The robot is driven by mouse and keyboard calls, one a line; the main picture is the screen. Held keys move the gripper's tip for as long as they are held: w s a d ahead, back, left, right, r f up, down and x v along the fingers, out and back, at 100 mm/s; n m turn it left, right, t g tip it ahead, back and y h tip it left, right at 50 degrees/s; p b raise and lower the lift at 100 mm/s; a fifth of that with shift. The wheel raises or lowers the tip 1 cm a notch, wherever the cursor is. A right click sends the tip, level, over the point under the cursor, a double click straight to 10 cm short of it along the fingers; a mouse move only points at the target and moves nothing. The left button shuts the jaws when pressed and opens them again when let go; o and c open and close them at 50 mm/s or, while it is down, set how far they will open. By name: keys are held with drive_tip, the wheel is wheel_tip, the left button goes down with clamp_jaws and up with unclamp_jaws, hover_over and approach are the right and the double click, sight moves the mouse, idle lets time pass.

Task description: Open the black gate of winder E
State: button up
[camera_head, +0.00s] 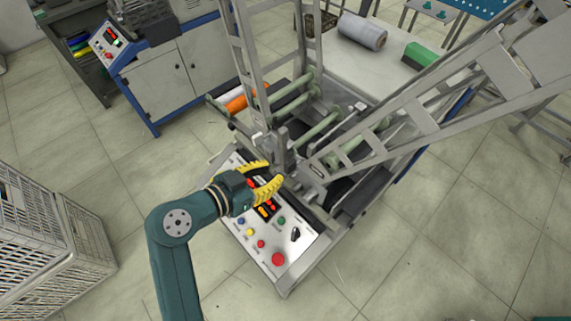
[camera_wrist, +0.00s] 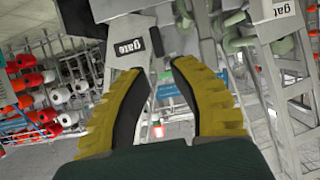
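The winder (camera_head: 272,236) stands in the middle of the head view, with a sloped control panel at its front. Two grey ladder-like arms rise from it: an upright one (camera_head: 246,60) and a slanted one (camera_head: 420,118) reaching up to the right. In the wrist view, a "gate" label (camera_wrist: 130,47) shows ahead and left of my fingertips, and another "gate" label (camera_wrist: 286,9) is at upper right. I cannot make out a black gate or the letter E. My gripper (camera_head: 276,171) is above the panel's back edge, near a grey post (camera_head: 283,150). Its yellow fingers (camera_wrist: 166,64) are apart, with nothing visibly held.
Buttons and a red knob (camera_head: 278,259) lie below my gripper. Green rollers (camera_head: 318,127) and an orange spool (camera_head: 236,104) are behind. A blue-grey cabinet machine (camera_head: 165,82) stands at upper left. Grey crates (camera_head: 50,245) are at lower left. Tiled floor at lower right is clear.

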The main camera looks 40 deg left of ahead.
drive_tip(key=v, duration=0.5)
drive_tip(key=shift+s, duration=0.1)
drive_tip(key=shift+a, duration=0.1)
